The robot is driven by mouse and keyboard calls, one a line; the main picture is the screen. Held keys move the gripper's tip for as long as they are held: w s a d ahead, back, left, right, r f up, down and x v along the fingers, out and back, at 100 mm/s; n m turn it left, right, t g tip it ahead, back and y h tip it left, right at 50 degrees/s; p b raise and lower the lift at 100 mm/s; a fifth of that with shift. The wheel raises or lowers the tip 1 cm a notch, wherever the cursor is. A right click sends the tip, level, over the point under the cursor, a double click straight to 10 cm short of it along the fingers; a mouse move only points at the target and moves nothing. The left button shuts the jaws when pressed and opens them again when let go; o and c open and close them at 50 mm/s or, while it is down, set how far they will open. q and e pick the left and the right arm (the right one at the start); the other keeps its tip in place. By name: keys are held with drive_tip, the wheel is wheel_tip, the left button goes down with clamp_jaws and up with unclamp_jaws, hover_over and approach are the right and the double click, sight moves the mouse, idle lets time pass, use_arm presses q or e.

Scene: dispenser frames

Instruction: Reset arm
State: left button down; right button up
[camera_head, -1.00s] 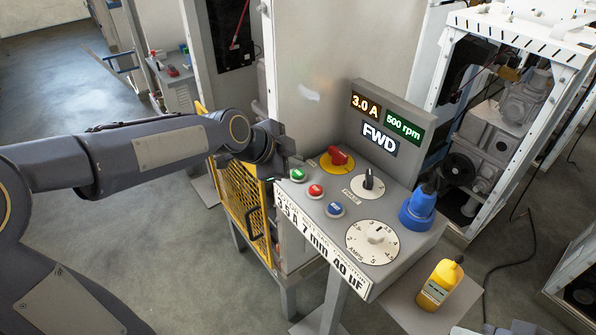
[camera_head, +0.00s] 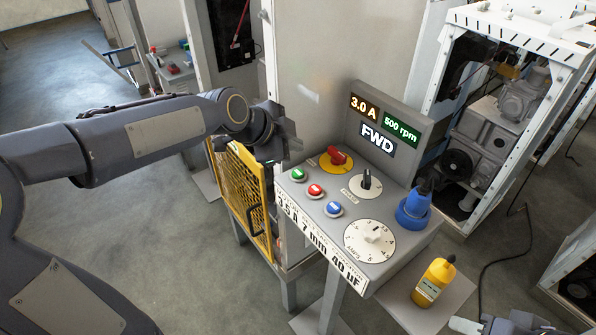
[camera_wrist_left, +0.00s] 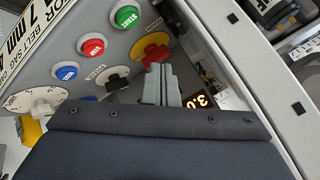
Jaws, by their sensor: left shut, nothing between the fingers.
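My left gripper (camera_head: 292,152) is shut and empty, just beyond the back left edge of the grey control panel (camera_head: 296,206). In the left wrist view its closed fingers (camera_wrist_left: 163,88) show in front of the panel, near the red rotary switch on a yellow disc (camera_wrist_left: 155,52). I cannot tell whether they touch anything. Part of what seems to be my right gripper (camera_head: 492,326) shows at the bottom right edge; its jaws are not clear.
The panel carries green (camera_head: 298,174), red (camera_head: 315,190) and blue (camera_head: 334,208) buttons, a black knob (camera_head: 367,180), an amp dial (camera_head: 370,238) and displays. A blue device (camera_head: 415,208) stands at right, a yellow bottle (camera_head: 434,281) below. A yellow mesh guard (camera_head: 236,185) is left.

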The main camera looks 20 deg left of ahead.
use_arm(q)
drive_tip(key=s+a+f+n, duration=0.1)
drive_tip(key=s+f+n, duration=0.1)
drive_tip(key=s+n, duration=0.3)
drive_tip(key=s+a+f+n+g, duration=0.1)
drive_tip(key=s+n, duration=0.5)
drive_tip(key=s, duration=0.7)
drive_tip(key=s+a+f+n+g+y, duration=0.1)
drive_tip(key=s+a+f+n, duration=0.2)
drive_tip(key=s+n, duration=0.3)
drive_tip(key=s+f, duration=0.1)
drive_tip(key=s, duration=0.2)
